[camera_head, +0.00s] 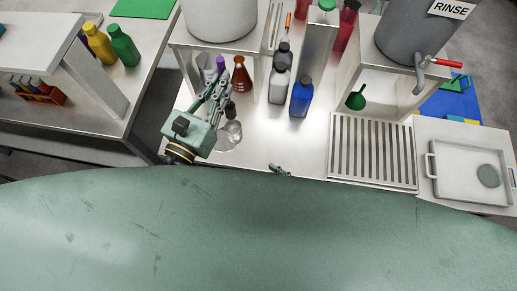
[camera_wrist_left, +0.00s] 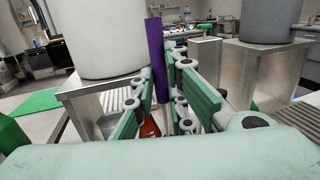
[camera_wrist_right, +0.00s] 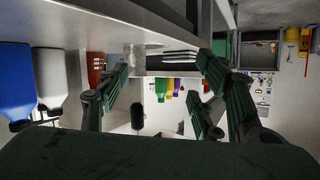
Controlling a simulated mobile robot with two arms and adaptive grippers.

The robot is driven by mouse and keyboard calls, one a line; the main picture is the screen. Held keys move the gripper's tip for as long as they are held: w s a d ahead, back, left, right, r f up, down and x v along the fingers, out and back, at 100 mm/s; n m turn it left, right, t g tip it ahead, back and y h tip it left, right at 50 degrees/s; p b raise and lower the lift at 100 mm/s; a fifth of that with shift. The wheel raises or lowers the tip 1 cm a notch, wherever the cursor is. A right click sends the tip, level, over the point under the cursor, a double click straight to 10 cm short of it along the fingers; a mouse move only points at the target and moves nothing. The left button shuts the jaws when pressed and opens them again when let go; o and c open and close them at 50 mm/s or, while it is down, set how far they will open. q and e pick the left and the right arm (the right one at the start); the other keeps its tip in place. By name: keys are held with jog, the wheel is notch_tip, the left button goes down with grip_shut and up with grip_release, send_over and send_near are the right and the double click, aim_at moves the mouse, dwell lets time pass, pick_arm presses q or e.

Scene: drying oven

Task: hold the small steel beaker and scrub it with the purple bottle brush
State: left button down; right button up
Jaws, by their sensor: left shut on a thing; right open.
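My left gripper (camera_head: 218,88) is shut on the purple bottle brush, whose purple handle (camera_wrist_left: 157,60) stands upright between the fingers in the left wrist view. A small dark piece (camera_head: 230,107) just below this gripper may be the brush head; I cannot tell for sure. A grey cylinder (camera_wrist_left: 108,125) under the shelf in the left wrist view looks like the small steel beaker, partly hidden. My right gripper (camera_wrist_right: 162,85) is open and empty in its wrist view. In the head view only its tip (camera_head: 279,170) shows at the table's front edge.
Clear glassware (camera_head: 230,133) stands below the left gripper. An orange flask (camera_head: 241,76), a white bottle (camera_head: 279,84) and a blue bottle (camera_head: 301,97) stand behind. A slatted rack (camera_head: 372,150) and a tray (camera_head: 445,192) lie to the right. The middle front of the table is clear.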

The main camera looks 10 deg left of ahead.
jog(key=t+h, duration=0.1)
send_near(238, 133)
jog(key=shift+t, duration=0.3)
jog(key=x, duration=1.1)
jog(key=shift+f, duration=0.25)
jog(key=shift+s, duration=0.1)
jog(key=c, duration=1.3)
jog(key=shift+o, duration=0.2)
jog(key=shift+h, duration=0.3)
pick_arm(q)
jog(key=shift+f, duration=0.85)
